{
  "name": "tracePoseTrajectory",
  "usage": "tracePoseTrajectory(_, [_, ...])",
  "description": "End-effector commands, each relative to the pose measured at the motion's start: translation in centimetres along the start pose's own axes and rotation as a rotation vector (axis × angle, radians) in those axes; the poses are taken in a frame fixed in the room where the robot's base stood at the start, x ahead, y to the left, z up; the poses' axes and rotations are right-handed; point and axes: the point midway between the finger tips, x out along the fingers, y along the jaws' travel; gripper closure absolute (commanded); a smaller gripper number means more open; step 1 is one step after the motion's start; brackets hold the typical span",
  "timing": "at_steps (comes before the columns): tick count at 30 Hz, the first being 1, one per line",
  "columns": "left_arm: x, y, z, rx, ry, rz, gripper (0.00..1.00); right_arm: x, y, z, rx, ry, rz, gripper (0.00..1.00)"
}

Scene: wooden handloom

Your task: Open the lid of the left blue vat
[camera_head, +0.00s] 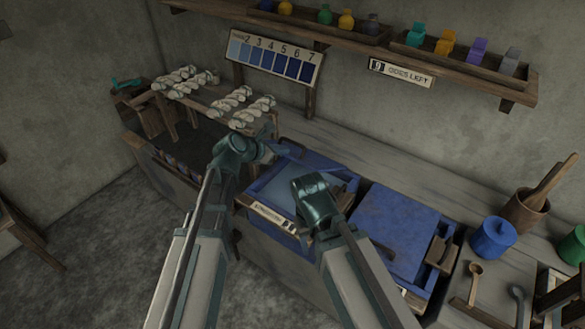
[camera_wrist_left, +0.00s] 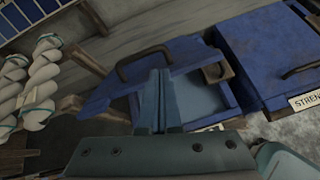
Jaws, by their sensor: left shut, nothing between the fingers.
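The left blue vat (camera_head: 259,189) stands mid-bench, with a label on its front. Part of its top is uncovered and shows a lighter blue inside. In the left wrist view its blue lid (camera_wrist_left: 116,88), with a dark curved handle (camera_wrist_left: 140,60), lies askew toward the left of the vat. My left gripper (camera_head: 277,152) is at the vat's back left. Its fingers (camera_wrist_left: 160,100) are together and empty, in front of the lid; I cannot tell whether they touch it. My right gripper (camera_head: 335,190) is over the vat's right front; its fingertips are unclear.
A second blue vat (camera_head: 400,220) with its lid on stands to the right. White yarn skeins (camera_head: 240,105) lie on a rack at the left. A blue pot (camera_head: 493,238) and wooden spoons are farther right. A shelf (camera_head: 460,70) with bottles runs along the wall.

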Motion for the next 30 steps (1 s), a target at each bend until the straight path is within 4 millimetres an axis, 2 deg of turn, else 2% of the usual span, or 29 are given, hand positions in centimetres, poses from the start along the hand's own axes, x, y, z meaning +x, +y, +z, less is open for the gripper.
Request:
tracePoseTrajectory(1, [-0.4, -0.8, -1.7, -0.068, -0.035, 0.026, 1.0, 2.0, -0.2, -0.1, -0.001, 0.0, 0.0, 0.5])
tracePoseTrajectory(4, [-1.2, -0.7, -2.2, -0.179, -0.093, 0.064, 1.0, 3.1, -0.3, -0.2, -0.002, 0.0, 0.001, 0.5])
tracePoseTrajectory(11, [-2.0, -0.4, -2.2, -0.269, -0.14, 0.09, 1.0, 3.5, -0.3, -0.2, -0.002, 0.0, 0.001, 0.5])
tracePoseTrajectory(17, [-1.5, -0.3, -2.1, -0.267, -0.139, 0.089, 1.0, 3.7, -0.3, -0.2, -0.002, 0.0, 0.001, 0.5])
tracePoseTrajectory(23, [0.7, -0.1, -2.0, -0.264, -0.138, 0.088, 1.0, 4.7, -0.4, -0.3, -0.002, 0.0, 0.001, 0.5])
tracePoseTrajectory(30, [4.8, 0.4, -1.6, -0.262, -0.138, 0.088, 1.0, 6.7, -0.6, -0.4, -0.002, 0.0, 0.001, 0.5])
